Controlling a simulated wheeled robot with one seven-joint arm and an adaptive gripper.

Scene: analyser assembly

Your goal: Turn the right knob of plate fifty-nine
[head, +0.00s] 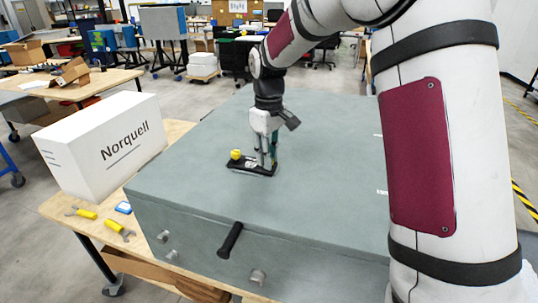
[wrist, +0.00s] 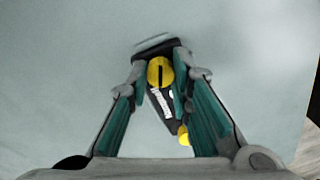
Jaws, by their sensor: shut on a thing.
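A black plate (head: 241,166) with a pale label lies on top of the grey-green analyser box (head: 190,172). A yellow knob (head: 235,154) stands free at its left end in the head view. My gripper (head: 266,162) points down over the plate's right end and hides that end's knob there. In the wrist view, its teal-padded fingers are shut on a yellow knob (wrist: 160,72) with a dark slot.
A white box marked Norquell (head: 105,145) stands left of the analyser on the wooden table (head: 62,208). Yellow-handled tools (head: 118,229) and a small blue item (head: 123,207) lie in front of it. A black handle (head: 230,240) sticks out of the analyser's front. The analyser's top is otherwise mostly clear.

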